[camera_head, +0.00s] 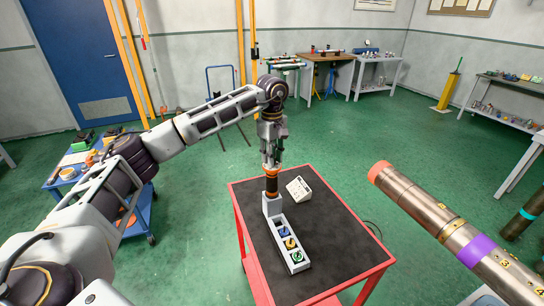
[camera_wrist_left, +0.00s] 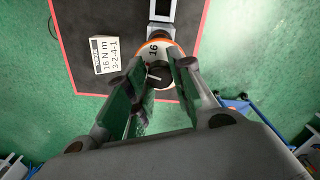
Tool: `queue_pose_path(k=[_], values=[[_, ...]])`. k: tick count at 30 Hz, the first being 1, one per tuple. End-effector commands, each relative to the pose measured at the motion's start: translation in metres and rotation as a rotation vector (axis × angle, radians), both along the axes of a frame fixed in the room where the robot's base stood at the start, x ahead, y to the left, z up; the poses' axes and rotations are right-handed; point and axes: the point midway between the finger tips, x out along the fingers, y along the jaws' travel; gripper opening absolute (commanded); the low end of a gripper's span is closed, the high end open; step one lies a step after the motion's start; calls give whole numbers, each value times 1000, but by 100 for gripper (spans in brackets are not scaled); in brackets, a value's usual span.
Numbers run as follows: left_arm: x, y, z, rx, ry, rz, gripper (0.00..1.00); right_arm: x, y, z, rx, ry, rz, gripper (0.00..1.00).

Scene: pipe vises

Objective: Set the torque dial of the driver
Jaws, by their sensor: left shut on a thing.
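The driver (camera_head: 271,184) stands upright at the back end of a grey holder (camera_head: 274,208) on the cart. Its orange and black top shows below my left gripper (camera_head: 271,166). In the left wrist view the driver's round top (camera_wrist_left: 153,50) has an orange rim and a white face with the number 16. My left gripper's fingers (camera_wrist_left: 158,82) lie on both sides of it and are shut on it. A white card (camera_head: 298,188) stands beside the holder; in the left wrist view it (camera_wrist_left: 106,54) reads "16 N m" and "3-2-4-1". My right gripper is not in view.
Blue, yellow and green pieces (camera_head: 290,243) sit in the holder's front slots. The red cart's dark top (camera_head: 332,233) is otherwise mostly bare. A large metal pipe (camera_head: 440,228) with coloured bands and numbers crosses the right side. A blue cart (camera_head: 70,172) stands left; benches line the back.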

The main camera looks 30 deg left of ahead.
Motion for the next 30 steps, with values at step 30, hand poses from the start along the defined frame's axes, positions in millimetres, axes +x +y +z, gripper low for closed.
queue_pose_path(k=[30], values=[[0, 0, 0, 0, 1, -72, 0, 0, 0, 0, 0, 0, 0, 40]])
